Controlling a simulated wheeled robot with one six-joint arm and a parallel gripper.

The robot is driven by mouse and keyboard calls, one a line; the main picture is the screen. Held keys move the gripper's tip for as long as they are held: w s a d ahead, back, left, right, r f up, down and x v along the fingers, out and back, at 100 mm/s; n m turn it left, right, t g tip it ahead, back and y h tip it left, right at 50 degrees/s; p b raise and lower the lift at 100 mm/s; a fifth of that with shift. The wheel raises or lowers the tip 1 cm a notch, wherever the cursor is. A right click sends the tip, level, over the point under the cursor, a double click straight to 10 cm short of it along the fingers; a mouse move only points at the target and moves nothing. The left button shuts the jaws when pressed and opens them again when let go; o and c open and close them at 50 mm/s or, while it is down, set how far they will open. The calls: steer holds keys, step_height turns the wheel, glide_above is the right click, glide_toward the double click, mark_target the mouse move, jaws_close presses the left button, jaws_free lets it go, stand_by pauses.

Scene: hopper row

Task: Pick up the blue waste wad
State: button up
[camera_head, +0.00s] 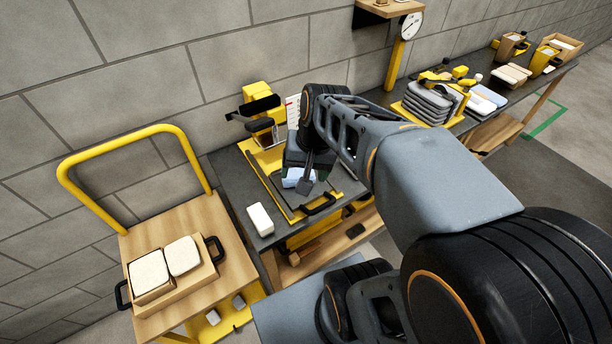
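A pale blue wad (291,178), which looks like the blue waste wad, lies in or over a yellow-edged tray (262,160) on the dark bench. My gripper (303,178) reaches down over the tray, right at the wad. One grey finger shows in front of the wad's right part. The other finger is not clear, so I cannot tell whether the gripper is closed on the wad or only around or beside it. My gripper and arm hide part of the wad and the tray.
A white block (260,220) lies on the bench left of the tray. A yellow-handled cart (135,243) holds a wooden box with two pale blocks at the left. A yellow-and-black device (258,102) stands behind the tray. Stacked grey trays (428,103) stand farther right.

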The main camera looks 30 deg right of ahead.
steer(key=shift+o, duration=1)
steer(key=w+d+f+m+g+y+b, duration=0.1)
steer(key=w+d+f+m+y+b, duration=0.3)
steer(key=w+d+f+m+y, duration=0.1)
step_height(320, 180, down, 2)
steer(key=w+d+m, duration=0.1)
steer(key=m, duration=0.2)
steer(key=shift+w+d+f+b, duration=0.2)
steer(key=shift+d+f+b, duration=0.05)
steer(key=shift+d+b, duration=0.1)
steer(key=m+t+y+b, duration=0.35)
steer(key=m+y, duration=0.25)
steer(key=m, duration=0.2)
glide_toward(298, 177)
steer(key=shift+w+a+f+b, duration=0.25)
steer(key=shift+w+a+f, duration=0.1)
steer(key=shift+w+f, duration=0.15)
steer(key=shift+w+a+f+b, duration=0.25)
steer(key=shift+w+a+f, duration=0.1)
steer(key=shift+w+f, duration=0.15)
steer(key=shift+g, duration=0.25)
steer(key=shift+w+x, duration=0.1)
steer(key=shift+x, duration=1.25)
steer(key=shift+w+x, duration=0.15)
steer(key=shift+x, duration=1.2)
steer(key=shift+d, duration=0.1)
steer(key=c, duration=1.1)
